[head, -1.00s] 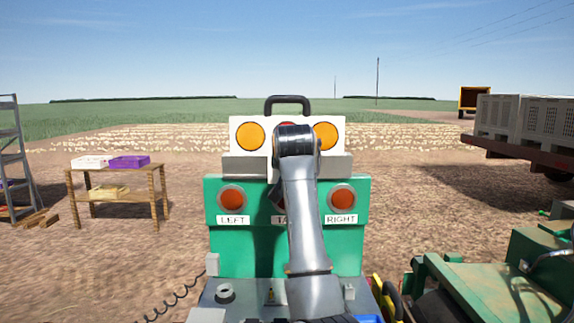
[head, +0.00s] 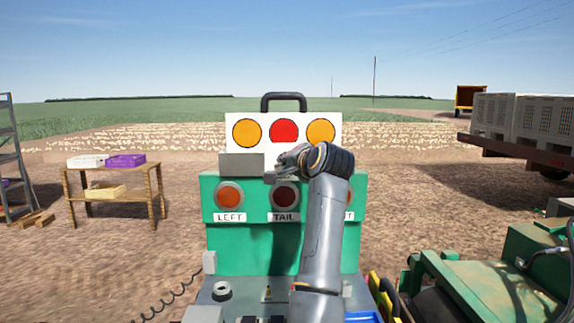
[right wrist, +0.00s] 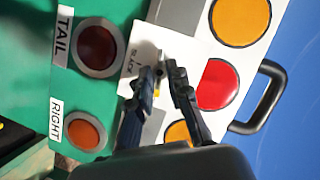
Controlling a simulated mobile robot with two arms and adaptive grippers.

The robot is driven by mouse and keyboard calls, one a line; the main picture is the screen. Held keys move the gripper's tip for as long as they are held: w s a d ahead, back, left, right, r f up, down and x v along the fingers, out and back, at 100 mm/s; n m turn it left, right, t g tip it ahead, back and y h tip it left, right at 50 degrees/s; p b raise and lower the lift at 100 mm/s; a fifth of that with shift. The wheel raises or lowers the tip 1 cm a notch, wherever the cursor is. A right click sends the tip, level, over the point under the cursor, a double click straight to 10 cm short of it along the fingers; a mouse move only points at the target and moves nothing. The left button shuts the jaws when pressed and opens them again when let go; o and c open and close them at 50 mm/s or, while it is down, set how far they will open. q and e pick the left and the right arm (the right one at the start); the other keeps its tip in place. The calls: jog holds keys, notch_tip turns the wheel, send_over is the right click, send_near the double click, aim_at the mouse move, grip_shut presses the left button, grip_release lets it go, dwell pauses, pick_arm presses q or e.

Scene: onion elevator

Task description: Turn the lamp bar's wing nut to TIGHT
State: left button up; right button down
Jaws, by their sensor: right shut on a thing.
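The lamp bar (head: 232,133) is a white board with two orange discs, a red disc and a black handle, standing upright on a green panel (head: 225,250). My right gripper (head: 277,172) is at its lower middle, with the wrist to the right. In the right wrist view, my right gripper (right wrist: 166,68) is shut on the wing nut (right wrist: 158,58), a small grey piece mostly hidden between the fingertips. A SLACK label shows beside it; I cannot read a TIGHT label. My left gripper is not in view.
Round lamps marked LEFT (head: 230,196) and TAIL (head: 285,196) sit below; RIGHT is partly behind my arm. A grey block (head: 241,164) is on the board's lower left. A wooden table (head: 112,178) stands left, green machinery (head: 480,275) right.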

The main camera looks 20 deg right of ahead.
jog(key=shift+d+m+t+y, duration=0.1)
jog(key=shift+m+t+y, duration=0.25)
jog(key=shift+m, duration=0.45)
jog(key=shift+r, duration=0.1)
jog(key=c, duration=1.5)
grip_release()
jog(key=shift+o, duration=1.1)
jog(key=shift+w, duration=0.1)
jog(key=s+d+r, duration=0.1)
jog(key=s, duration=1.1)
jog(key=shift+r, duration=0.15)
